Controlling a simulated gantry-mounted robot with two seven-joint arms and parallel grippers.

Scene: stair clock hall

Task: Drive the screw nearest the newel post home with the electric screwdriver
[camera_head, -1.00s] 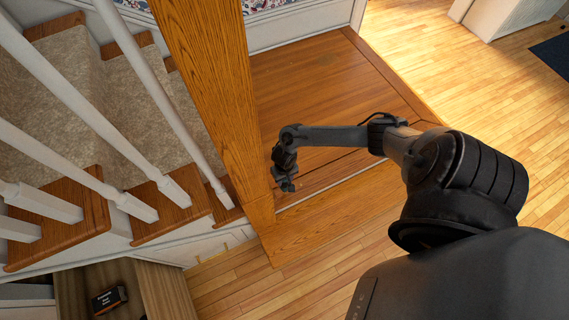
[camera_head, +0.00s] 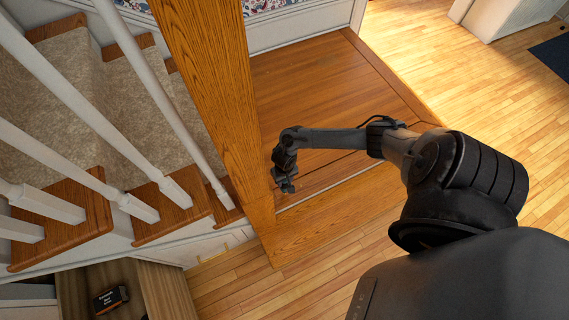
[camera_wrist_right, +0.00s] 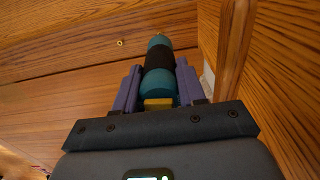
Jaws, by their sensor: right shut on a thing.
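My right gripper (camera_head: 285,182) is low over the wooden landing, close beside the newel post (camera_head: 215,100). In the right wrist view, my right gripper (camera_wrist_right: 158,88) has its two purple fingers shut on the teal and black electric screwdriver (camera_wrist_right: 160,58). The screwdriver's tip points away from the gripper toward the wood. A small brass-coloured screw (camera_wrist_right: 120,42) shows in the wood to the left of the tip, apart from it. I cannot tell whether the tip touches anything. My left gripper is not in view.
The carpeted stairs (camera_head: 55,75) and white balusters (camera_head: 65,90) are at the left. A small dark box (camera_head: 110,299) lies in an open wooden compartment at lower left. The landing boards (camera_head: 320,85) behind my right arm are clear.

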